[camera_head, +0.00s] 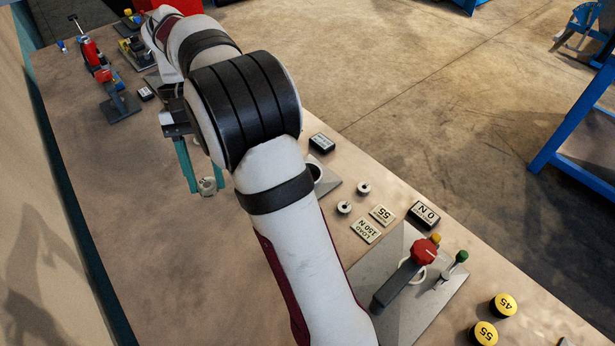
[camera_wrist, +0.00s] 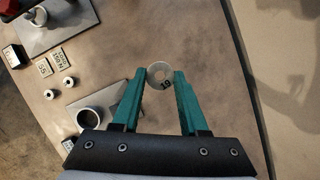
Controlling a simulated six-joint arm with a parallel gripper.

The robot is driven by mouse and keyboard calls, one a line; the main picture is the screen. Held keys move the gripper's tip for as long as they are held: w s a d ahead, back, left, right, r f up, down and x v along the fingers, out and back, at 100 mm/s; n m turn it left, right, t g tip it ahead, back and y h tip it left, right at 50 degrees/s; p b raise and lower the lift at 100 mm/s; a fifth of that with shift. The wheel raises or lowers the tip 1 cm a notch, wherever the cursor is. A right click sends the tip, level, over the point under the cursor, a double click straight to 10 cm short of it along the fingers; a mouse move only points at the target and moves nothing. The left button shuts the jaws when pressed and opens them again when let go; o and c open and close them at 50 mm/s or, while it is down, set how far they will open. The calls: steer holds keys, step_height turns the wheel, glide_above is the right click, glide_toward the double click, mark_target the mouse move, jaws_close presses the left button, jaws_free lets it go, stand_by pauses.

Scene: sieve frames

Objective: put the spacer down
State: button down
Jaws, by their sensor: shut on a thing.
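The spacer (camera_wrist: 160,76) is a small pale ring marked "10". My gripper (camera_wrist: 160,78) has teal fingers, one on each side of it, and is shut on the spacer. In the head view the spacer (camera_head: 208,186) shows at the tips of the fingers (camera_head: 187,170), left of my arm. It is over a bare stretch of the bench. I cannot tell whether it touches the surface or hangs a little above it.
Two small spacers (camera_head: 344,207) (camera_head: 364,188) stand beside "LOAD 150 N" (camera_head: 366,230) and "55" (camera_head: 382,214) plates. A ring-topped plate (camera_head: 331,182) is partly behind my arm. A red-knobbed fixture (camera_head: 424,252) and yellow discs (camera_head: 503,305) stand lower right. The bench left of my gripper is clear.

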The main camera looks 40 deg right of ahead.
steer(key=s+d+f+m+t+h, duration=0.1)
steer(key=s+d+f+m+t, duration=0.2)
steer(key=d+m, duration=0.75)
steer(key=s+d+f+m+t+h, duration=0.1)
steer(key=s+d+f+m+t, duration=0.3)
steer(key=d+m, duration=0.7)
steer(key=d+f+m+t+h, duration=0.1)
steer(key=d+f+m, duration=0.4)
steer(key=d+m, duration=0.6)
steer(key=shift+m, duration=0.55)
steer(key=w+a+f, duration=0.2)
steer(key=w, duration=0.1)
steer(key=w+a+f, duration=0.2)
steer(key=w, duration=0.2)
steer(key=w+a+f, duration=0.1)
steer(key=w+f, duration=0.1)
steer(key=w, duration=0.1)
steer(key=shift+w+a+f, duration=0.25)
steer(key=shift+a+f, duration=0.15)
step_height(320, 180, down, 3)
steer(key=shift+w+f, duration=0.1)
steer(key=shift+f, duration=0.4)
